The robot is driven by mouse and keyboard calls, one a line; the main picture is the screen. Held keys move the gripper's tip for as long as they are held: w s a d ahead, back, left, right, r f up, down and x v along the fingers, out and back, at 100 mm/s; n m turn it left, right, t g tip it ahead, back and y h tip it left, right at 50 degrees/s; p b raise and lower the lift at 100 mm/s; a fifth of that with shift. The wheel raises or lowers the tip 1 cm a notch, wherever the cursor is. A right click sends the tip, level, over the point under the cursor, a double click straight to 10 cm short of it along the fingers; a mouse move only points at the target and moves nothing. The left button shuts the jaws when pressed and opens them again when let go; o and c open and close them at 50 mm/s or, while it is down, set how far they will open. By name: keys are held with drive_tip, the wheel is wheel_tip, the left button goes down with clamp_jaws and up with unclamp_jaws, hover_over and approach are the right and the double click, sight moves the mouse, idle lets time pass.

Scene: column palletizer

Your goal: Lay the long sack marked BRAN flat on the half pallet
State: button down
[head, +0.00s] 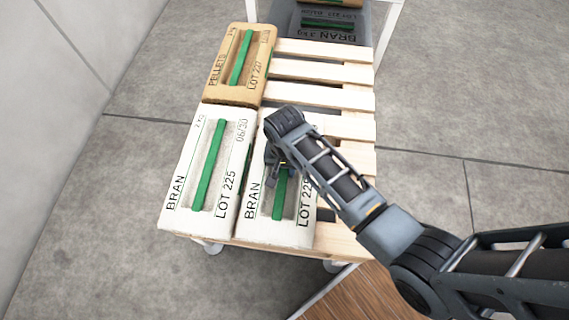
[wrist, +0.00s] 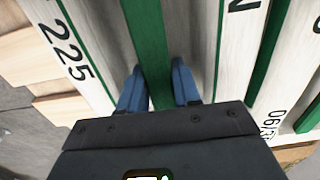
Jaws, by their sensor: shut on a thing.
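A white sack marked BRAN, LOT 225 (head: 292,208) lies on the near middle of the wooden half pallet (head: 345,98), beside another white BRAN sack (head: 182,150) on its left. My gripper (head: 281,168) is over the right-hand sack, shut on its green strip handle. In the wrist view the blue fingertips (wrist: 158,88) stand on either side of the green strip (wrist: 145,40). The sack looks flat in the head view. My arm hides its far part, and I cannot tell whether its underside touches the slats.
A tan PELLETS sack (head: 240,65) lies at the pallet's far left. Bare slats run along the right and far side. Behind the pallet a frame holds a dark shelf with another BRAN sack (head: 325,35). A wall stands on the left.

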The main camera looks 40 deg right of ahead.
drive_tip(key=shift+w, duration=0.15)
drive_tip(key=c, duration=0.8)
unclamp_jaws()
drive_tip(key=shift+f, duration=0.1)
wheel_tip(320, 180, up, 12)
drive_tip(key=shift+r+p, duration=0.15)
drive_tip(key=shift+p, duration=0.75)
